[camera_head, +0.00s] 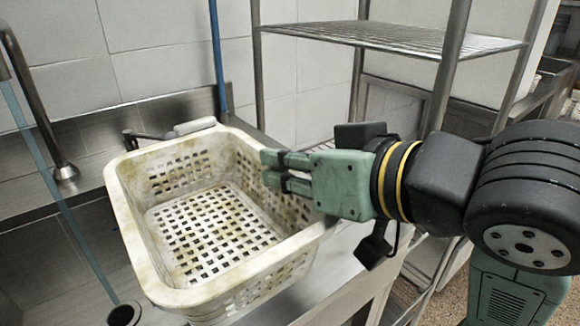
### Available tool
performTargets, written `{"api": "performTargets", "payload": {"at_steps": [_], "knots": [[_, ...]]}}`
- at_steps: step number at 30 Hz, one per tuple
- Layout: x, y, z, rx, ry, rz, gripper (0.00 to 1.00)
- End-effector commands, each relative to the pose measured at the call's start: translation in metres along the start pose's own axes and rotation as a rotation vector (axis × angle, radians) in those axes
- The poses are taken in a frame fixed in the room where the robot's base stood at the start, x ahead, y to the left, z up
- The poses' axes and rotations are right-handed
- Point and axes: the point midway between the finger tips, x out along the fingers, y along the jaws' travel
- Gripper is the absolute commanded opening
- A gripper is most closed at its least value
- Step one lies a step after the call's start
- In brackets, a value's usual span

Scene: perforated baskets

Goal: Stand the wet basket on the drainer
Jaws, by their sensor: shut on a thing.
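The basket (225,282) is a pale, stained, perforated plastic tub, open side up and empty. It sits over the steel counter at centre left, slightly turned. My gripper (273,169) comes in from the right and is shut on the basket's right wall, near the far right corner. One finger shows inside the wall; the grip itself is partly hidden. I cannot tell whether the basket's base touches the steel below. A steel surface (345,262) shows beside and below the basket; I cannot tell for sure whether it is the drainer.
A steel tap (66,172) and a thin bluish strip stand at left, above a dark round drain (123,315). A small black-and-grey fitting (190,128) is behind the basket. A wire shelf rack (400,40) rises behind my arm. White tiled wall closes the back.

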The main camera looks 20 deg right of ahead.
Motion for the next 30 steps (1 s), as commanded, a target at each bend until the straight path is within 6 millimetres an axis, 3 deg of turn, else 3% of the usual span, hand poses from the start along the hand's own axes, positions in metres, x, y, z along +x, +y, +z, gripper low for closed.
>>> {"api": "performTargets", "payload": {"at_steps": [13, 24, 30], "knots": [[0.064, 0.088, -0.029, 0.005, -0.002, -0.001, 0.0], [0.084, 0.115, -0.037, 0.003, -0.001, -0.001, 0.0], [0.093, 0.119, -0.006, 0.002, 0.0, 0.001, 0.0]]}}
